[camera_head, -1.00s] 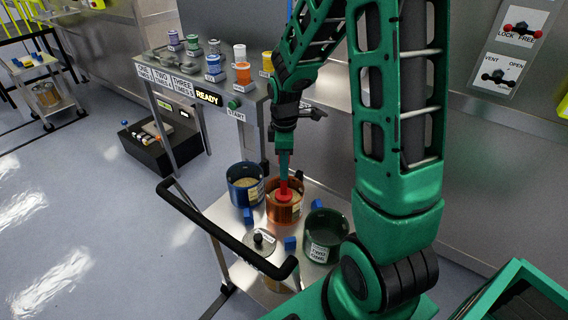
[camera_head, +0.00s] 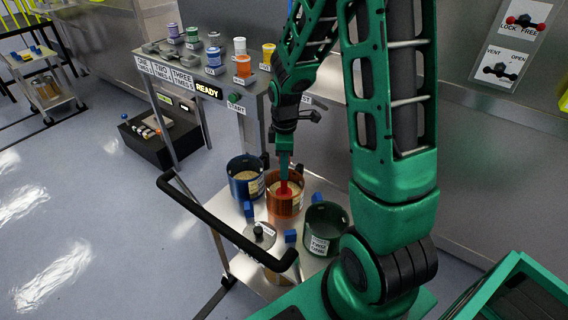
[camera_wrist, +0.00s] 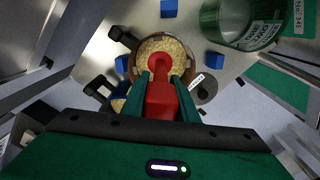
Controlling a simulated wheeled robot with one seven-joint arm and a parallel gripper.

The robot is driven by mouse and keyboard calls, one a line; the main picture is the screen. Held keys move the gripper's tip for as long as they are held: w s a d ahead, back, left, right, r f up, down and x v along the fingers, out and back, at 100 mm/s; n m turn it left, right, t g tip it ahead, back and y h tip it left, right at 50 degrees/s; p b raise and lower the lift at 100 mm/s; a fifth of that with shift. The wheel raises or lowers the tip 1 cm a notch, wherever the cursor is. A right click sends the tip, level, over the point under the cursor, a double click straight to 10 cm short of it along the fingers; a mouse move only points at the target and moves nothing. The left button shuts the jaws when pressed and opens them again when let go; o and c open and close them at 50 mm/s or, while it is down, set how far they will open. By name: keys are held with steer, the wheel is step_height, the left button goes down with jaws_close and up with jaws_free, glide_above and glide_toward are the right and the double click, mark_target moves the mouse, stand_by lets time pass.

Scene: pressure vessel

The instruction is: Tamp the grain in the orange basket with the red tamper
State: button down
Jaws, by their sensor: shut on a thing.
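The orange basket (camera_head: 284,206) stands on the steel cart between a blue and a green basket. Pale grain (camera_wrist: 173,46) shows inside it in the wrist view. My gripper (camera_head: 285,168) is above the basket, pointing down. It is shut on the red tamper (camera_wrist: 161,97), with one green finger on each side of the handle. The tamper's round red head (camera_head: 284,192) is inside the basket's mouth, at or just above the grain; I cannot tell whether it touches. Part of the grain is hidden under the tamper.
A blue basket (camera_head: 243,181) with grain stands left and a green basket (camera_head: 325,229) right, close by. The cart's black handle (camera_head: 215,228) and a lidded pot (camera_head: 262,234) are in front. A panel with several canisters reads READY (camera_head: 208,91) behind.

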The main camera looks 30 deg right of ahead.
steer(key=shift+r, duration=0.1)
steer(key=shift+r, duration=1.3)
steer(key=shift+f, duration=1.4)
steer(key=shift+r, duration=1.4)
steer(key=shift+f, duration=0.1)
steer(key=shift+f, duration=1.3)
steer(key=shift+r, duration=0.1)
